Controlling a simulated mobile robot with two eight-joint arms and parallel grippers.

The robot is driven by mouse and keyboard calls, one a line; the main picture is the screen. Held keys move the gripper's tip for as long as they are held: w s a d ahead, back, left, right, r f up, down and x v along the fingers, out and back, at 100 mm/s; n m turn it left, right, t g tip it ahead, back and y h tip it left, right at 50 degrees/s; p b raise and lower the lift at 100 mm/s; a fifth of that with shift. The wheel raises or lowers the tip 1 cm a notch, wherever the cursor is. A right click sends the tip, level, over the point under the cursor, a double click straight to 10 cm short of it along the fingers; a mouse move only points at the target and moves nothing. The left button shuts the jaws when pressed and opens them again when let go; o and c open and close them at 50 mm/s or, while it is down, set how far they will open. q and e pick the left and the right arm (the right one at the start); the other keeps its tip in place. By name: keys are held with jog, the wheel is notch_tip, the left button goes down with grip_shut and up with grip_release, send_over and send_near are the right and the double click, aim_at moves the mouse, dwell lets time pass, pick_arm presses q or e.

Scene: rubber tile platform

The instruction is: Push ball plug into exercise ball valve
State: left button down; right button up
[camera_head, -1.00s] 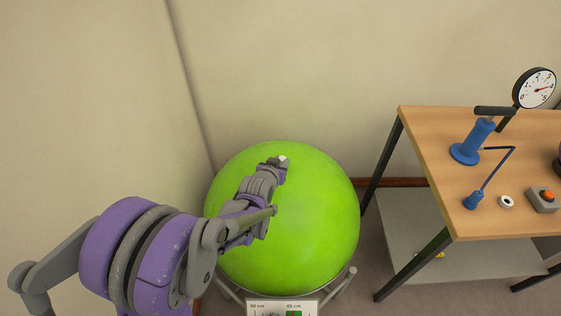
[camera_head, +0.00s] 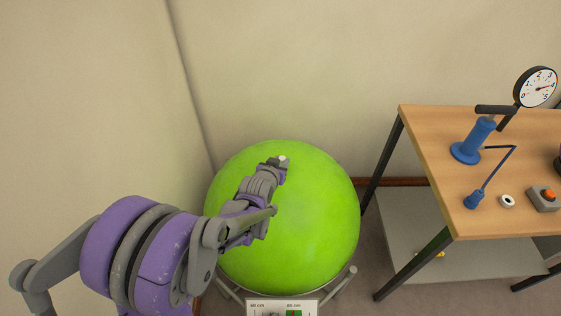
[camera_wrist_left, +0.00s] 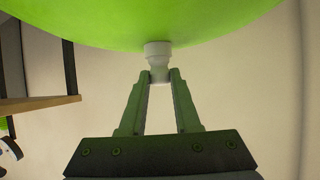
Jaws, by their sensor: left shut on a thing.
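The large green exercise ball (camera_head: 315,225) rests on a low stand in the middle of the head view. It also fills the top of the left wrist view (camera_wrist_left: 100,20). My left gripper (camera_head: 277,161) reaches over the upper part of the ball. In the left wrist view my left gripper (camera_wrist_left: 159,78) is shut on the white ball plug (camera_wrist_left: 157,50), whose wide end meets the ball's edge. A bit of the plug (camera_head: 283,157) shows at the gripper's tip. The valve is hidden, and I cannot tell how deep the plug sits. My right gripper is not in view.
A wooden-topped table (camera_head: 430,150) stands at the right, holding a blue pump (camera_head: 475,140) with a gauge (camera_head: 535,88), a white ring (camera_head: 507,201) and a grey box with an orange button (camera_head: 545,197). Walls close in behind and left.

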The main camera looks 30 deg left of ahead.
pick_arm(q)
jog(key=c, duration=0.5)
grip_release()
jog(key=shift+c, duration=0.2)
jog(key=shift+p+v, duration=1.1)
jog(key=shift+v, duration=1.9)
